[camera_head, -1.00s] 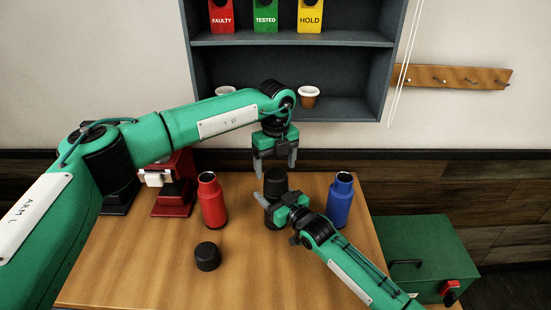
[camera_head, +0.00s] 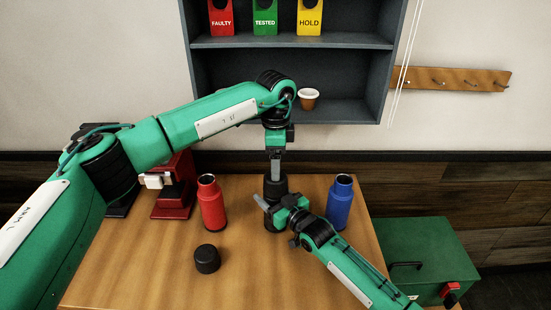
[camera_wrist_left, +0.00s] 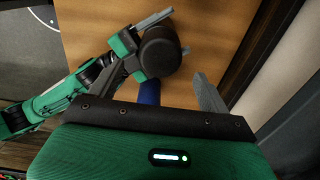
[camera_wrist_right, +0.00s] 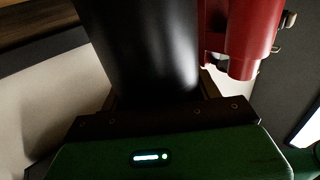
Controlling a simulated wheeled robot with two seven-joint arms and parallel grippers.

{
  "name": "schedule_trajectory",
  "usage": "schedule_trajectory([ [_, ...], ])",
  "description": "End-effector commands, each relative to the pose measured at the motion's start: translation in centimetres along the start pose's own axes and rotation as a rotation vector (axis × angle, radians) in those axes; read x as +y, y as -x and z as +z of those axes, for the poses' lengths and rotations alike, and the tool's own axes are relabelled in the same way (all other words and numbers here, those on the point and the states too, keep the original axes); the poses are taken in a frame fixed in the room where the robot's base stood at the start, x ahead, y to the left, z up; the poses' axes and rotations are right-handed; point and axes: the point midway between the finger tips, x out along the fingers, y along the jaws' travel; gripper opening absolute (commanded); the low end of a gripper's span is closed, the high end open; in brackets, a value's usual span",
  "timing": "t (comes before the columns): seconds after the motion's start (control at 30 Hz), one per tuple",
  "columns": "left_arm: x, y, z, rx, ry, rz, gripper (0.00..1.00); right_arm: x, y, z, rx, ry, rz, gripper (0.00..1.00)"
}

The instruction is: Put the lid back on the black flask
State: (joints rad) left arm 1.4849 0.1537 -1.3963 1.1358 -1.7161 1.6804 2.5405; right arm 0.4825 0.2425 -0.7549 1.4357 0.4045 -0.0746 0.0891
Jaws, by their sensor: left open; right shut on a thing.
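The black flask (camera_head: 275,187) stands upright on the table between the red and blue flasks. My right gripper (camera_head: 280,208) is shut on its body from the front right. The flask fills the right wrist view (camera_wrist_right: 145,50). Its top shows as a dark round face in the left wrist view (camera_wrist_left: 160,48); I cannot tell whether it is capped. A loose black lid (camera_head: 207,258) lies on the table at the front left, apart from both grippers. My left gripper (camera_head: 275,168) is open, pointing down at the top of the black flask; contact is unclear.
An open red flask (camera_head: 212,203) and an open blue flask (camera_head: 339,203) stand on either side. A red machine (camera_head: 175,190) is at the back left, partly behind my left arm. The front middle of the table (camera_head: 150,275) is clear. A shelf (camera_head: 345,110) holds a cup (camera_head: 308,98).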

Motion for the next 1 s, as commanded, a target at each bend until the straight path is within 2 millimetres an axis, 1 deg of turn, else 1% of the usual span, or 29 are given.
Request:
schedule_trajectory([
  [0.23,0.0,-0.1,0.0,0.000,-0.002,0.000,0.80,-0.1,0.0,0.1,-0.002,-0.001,-0.001,0.00],
  [0.33,0.0,-0.8,0.0,0.000,-0.002,0.001,0.80,-0.1,0.0,0.1,-0.002,-0.001,-0.001,0.00],
  [0.47,0.1,-2.5,0.0,0.000,-0.002,0.003,0.80,-0.1,0.0,0.1,-0.002,-0.001,-0.001,0.00],
  [0.7,0.1,-6.2,0.0,0.000,-0.002,0.002,0.80,-0.1,0.0,0.1,-0.002,-0.001,0.000,0.00],
  [0.83,0.0,-7.4,0.0,0.000,-0.002,0.001,0.80,-0.1,0.0,0.1,-0.002,-0.001,0.000,0.00],
  [1.0,0.0,-8.0,0.0,0.001,-0.002,0.000,0.80,0.0,0.0,0.1,-0.002,-0.001,0.000,0.00],
])
